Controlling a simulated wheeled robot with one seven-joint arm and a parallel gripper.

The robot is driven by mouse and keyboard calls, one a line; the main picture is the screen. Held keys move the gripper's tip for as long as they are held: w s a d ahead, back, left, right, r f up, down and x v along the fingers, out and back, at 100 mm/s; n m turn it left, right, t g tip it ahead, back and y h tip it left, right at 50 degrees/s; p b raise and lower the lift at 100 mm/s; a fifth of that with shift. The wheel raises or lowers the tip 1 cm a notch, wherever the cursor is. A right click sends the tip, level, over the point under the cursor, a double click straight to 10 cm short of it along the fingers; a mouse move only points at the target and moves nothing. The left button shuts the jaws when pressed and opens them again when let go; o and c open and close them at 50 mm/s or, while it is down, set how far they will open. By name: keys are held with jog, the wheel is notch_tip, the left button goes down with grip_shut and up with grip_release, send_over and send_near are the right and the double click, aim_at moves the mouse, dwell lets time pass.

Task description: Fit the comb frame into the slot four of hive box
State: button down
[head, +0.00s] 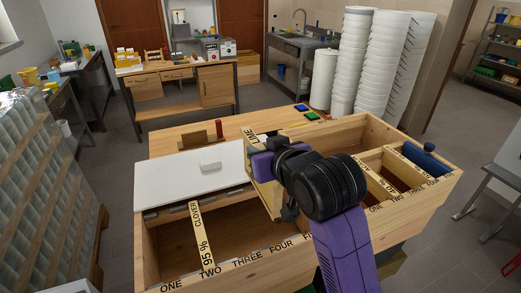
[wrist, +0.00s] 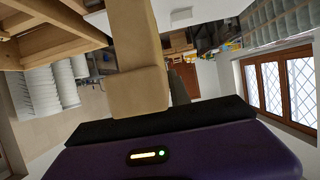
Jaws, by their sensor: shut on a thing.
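The wooden hive box (head: 222,277) fills the front of the head view, with slot labels ONE, TWO, THREE and FOUR along its near rim. The comb frame (head: 263,187), pale wood, hangs from my gripper (head: 268,152) above the box opening, around the slots right of THREE; my arm hides much of it. Whether its lower edge is inside the box, I cannot tell. My gripper is shut on it. In the wrist view a tan wooden bar of the comb frame (wrist: 138,88) rises from my gripper (wrist: 150,112).
Another frame (head: 203,237), labelled 95 % CLOVER, sits in the box near TWO. A white board (head: 196,172) covers the box's far left part. A second numbered compartment with a blue roll (head: 424,157) lies right. White bucket stacks (head: 351,75) stand behind.

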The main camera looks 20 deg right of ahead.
jog(key=shift+d+f+b, duration=0.1)
jog(key=shift+f+b, duration=1.5)
jog(key=shift+f, duration=1.05)
jog(key=shift+p, duration=0.8)
